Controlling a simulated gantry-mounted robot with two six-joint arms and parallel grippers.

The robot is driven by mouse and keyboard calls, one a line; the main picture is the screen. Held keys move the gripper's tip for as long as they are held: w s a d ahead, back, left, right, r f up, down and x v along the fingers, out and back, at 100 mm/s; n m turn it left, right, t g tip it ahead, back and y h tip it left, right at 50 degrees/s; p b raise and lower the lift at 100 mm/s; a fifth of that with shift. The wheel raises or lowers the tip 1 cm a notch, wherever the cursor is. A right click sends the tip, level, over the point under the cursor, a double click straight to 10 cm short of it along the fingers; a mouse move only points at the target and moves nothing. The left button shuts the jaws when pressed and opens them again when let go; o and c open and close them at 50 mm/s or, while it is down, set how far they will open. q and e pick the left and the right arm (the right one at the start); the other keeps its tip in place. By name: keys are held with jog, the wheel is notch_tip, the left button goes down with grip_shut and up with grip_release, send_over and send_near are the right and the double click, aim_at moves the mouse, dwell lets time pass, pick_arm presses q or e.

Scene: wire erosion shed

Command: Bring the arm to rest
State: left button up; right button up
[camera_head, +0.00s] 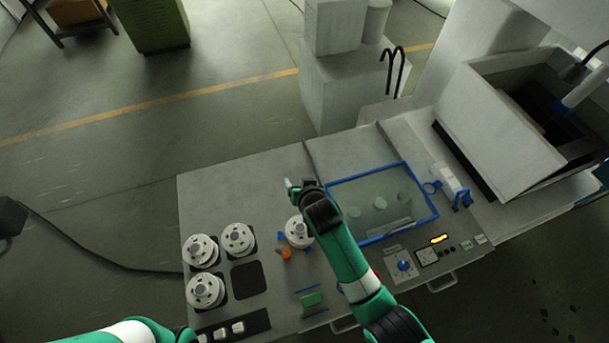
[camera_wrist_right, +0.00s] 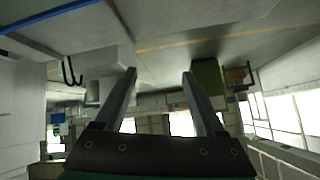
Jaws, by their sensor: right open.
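My right arm, green with a black wrist, reaches up across the bench in the head view. Its gripper (camera_head: 292,186) is above the bench near the back edge. In the right wrist view the two fingers of my right gripper (camera_wrist_right: 158,78) stand apart with nothing between them. They point out toward the room. Part of my left arm (camera_head: 120,333) shows at the bottom left of the head view; its fingers are not visible.
Several white spools (camera_head: 237,239) stand on the grey bench (camera_head: 235,185), one beside my right wrist. A blue-framed glass panel (camera_head: 383,203), an orange knob (camera_head: 286,254) and a control panel (camera_head: 427,256) lie nearby. A large open machine tank (camera_head: 495,118) stands at right.

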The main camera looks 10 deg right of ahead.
jog(key=shift+w+d+r, duration=0.2)
jog(key=shift+w+r, duration=0.05)
jog(key=shift+r, duration=0.15)
jog(key=shift+w+d+r, duration=0.15)
jog(key=shift+w+r, duration=0.05)
jog(key=shift+r, duration=0.2)
